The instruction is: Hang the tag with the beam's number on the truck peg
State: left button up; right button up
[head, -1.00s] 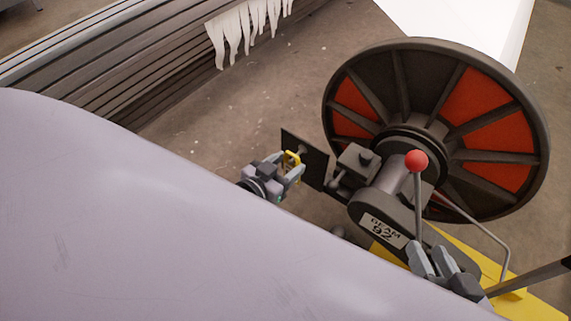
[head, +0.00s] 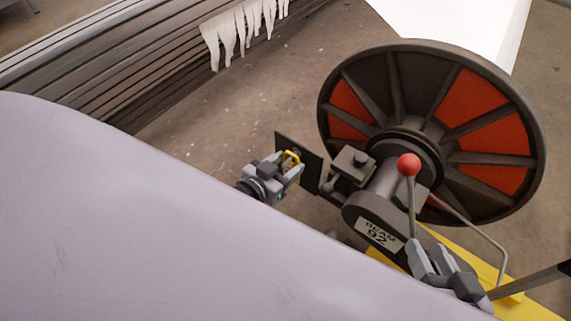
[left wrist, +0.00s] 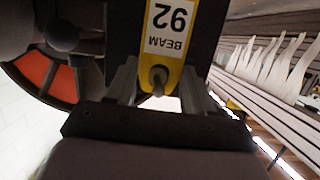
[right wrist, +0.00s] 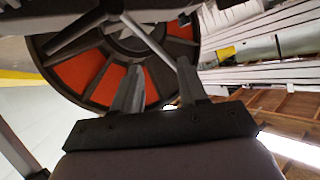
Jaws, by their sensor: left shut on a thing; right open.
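The yellow tag (head: 291,159) is in my left gripper (head: 295,168), in front of a dark upright plate (head: 312,165) beside the beam. In the left wrist view the tag (left wrist: 172,25) reads BEAM 92, upside down in that picture. My left gripper (left wrist: 158,78) is shut on its holed end, one finger on each side. A grey peg end (left wrist: 158,84) shows at the tag's hole; how far it reaches through is unclear. The beam's label (head: 379,235) also reads BEAM 92. My right gripper (head: 432,256) is open and empty near the lever's lower end.
The lever with a red ball (head: 409,165) stands between my right gripper and the large red-and-black beam flange (head: 485,100). A yellow truck base (head: 510,309) lies below. A large pale roll (head: 150,220) fills the near left. Open floor (head: 230,115) lies beyond the left gripper.

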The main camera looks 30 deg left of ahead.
jog(key=shift+f, duration=0.15)
pick_arm(q)
jog(key=o, duration=1.1)
jog(key=shift+s+r, duration=0.1)
jog(key=shift+s, duration=0.15)
jog(key=p+v, duration=0.2)
jog(key=v, duration=0.4)
jog(key=shift+s+p, duration=0.25)
jog(key=shift+p, duration=0.1)
pick_arm(e)
jog(key=shift+s+d+r+n+h, duration=0.2)
jog(key=shift+d+h, duration=0.15)
jog(key=shift+d, duration=0.25)
jog(key=shift+s+d+r+n+h, duration=0.1)
jog(key=shift+s+d+h, duration=0.1)
jog(key=shift+d+h, duration=0.25)
jog(key=shift+d, duration=0.1)
